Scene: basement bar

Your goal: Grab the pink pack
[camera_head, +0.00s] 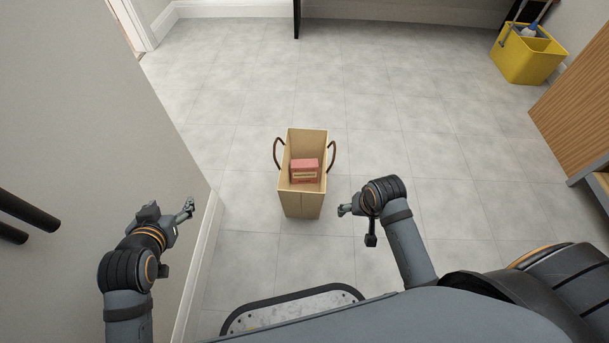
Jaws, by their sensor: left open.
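The pink pack (304,165) is a small reddish-pink box with a pale label band. It sits inside an open tan paper bag (303,205), whose walls surround it. The bag stands upright on the floor with a brown handle at each side. My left gripper (188,208) is open and empty, to the left of the bag and apart from it, near the wall. My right gripper (347,210) is just right of the bag, with a small gap in the picture; its jaw state is unclear. Neither gripper touches the pack.
A grey wall (110,110) with white skirting runs along the left, close to my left arm. A yellow bucket (529,58) stands at the back right. A wooden cabinet (575,105) is at the right edge. The tiled floor (400,100) around the bag is clear.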

